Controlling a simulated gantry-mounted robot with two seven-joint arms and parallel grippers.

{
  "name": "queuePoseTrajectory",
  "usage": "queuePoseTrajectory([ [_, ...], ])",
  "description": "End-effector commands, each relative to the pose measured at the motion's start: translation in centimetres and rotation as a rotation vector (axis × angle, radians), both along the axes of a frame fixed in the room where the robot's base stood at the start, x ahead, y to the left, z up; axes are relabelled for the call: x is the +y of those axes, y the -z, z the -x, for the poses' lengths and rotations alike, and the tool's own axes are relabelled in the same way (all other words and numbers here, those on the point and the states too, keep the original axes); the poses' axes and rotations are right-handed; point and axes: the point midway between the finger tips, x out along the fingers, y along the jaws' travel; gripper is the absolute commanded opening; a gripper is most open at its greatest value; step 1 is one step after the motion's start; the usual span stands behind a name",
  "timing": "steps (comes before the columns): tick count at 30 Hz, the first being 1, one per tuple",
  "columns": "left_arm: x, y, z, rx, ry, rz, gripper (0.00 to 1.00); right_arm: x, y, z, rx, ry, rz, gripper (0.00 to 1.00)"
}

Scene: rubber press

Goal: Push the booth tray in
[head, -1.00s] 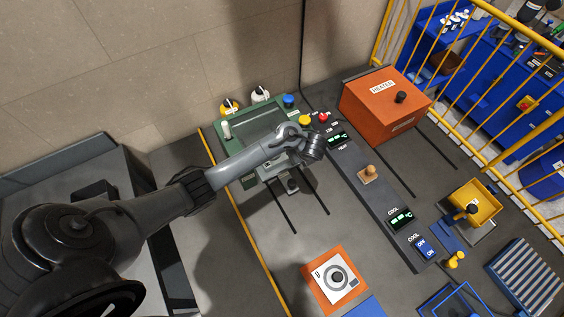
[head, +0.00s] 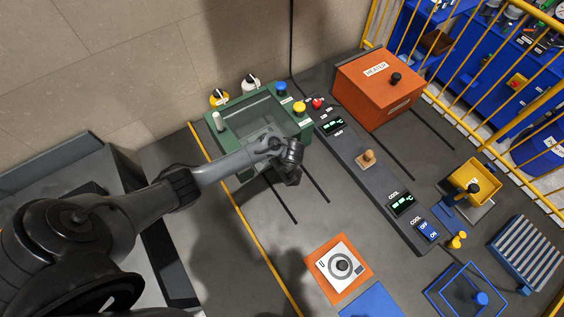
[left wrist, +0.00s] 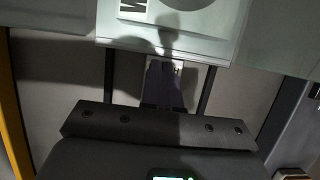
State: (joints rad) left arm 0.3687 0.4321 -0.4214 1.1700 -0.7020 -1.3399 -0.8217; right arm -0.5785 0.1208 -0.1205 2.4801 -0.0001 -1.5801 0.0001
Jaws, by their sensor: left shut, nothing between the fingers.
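The green booth (head: 222,138) with a clear window stands against the wall in the head view. My left arm reaches across its front right, and my left gripper (head: 292,178) is there, shut and empty. The gripper and arm hide the tray's front in the head view. In the left wrist view, my shut fingers (left wrist: 165,72) point at the front edge of a pale plate (left wrist: 215,45) with a letter label and part of a ring, apparently at the booth tray. Whether the fingertips touch it I cannot tell. My right gripper is not in view.
Dark rails (head: 315,186) run forward from the booth on the table. To the right are a control strip (head: 350,146), an orange heater (head: 378,90) and a yellow box (head: 472,182). An orange mat (head: 327,287) bearing a white ringed plate lies in front. The table between is clear.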

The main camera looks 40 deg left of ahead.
Motion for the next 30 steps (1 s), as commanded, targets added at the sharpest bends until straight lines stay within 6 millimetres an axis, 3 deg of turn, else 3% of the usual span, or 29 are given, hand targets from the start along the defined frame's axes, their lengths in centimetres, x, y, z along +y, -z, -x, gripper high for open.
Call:
queuePoseTrajectory([
  [15, 0.4, 0.6, -0.1, -0.001, 0.0, -0.001, 0.0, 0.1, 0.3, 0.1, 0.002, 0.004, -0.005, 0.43],
  [23, 3.1, 0.6, -0.7, 0.0, -0.002, -0.002, 0.0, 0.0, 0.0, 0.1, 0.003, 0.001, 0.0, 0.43],
  [30, 3.1, 0.7, -0.7, 0.0, 0.0, 0.0, 0.0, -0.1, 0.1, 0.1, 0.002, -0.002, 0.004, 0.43],
])
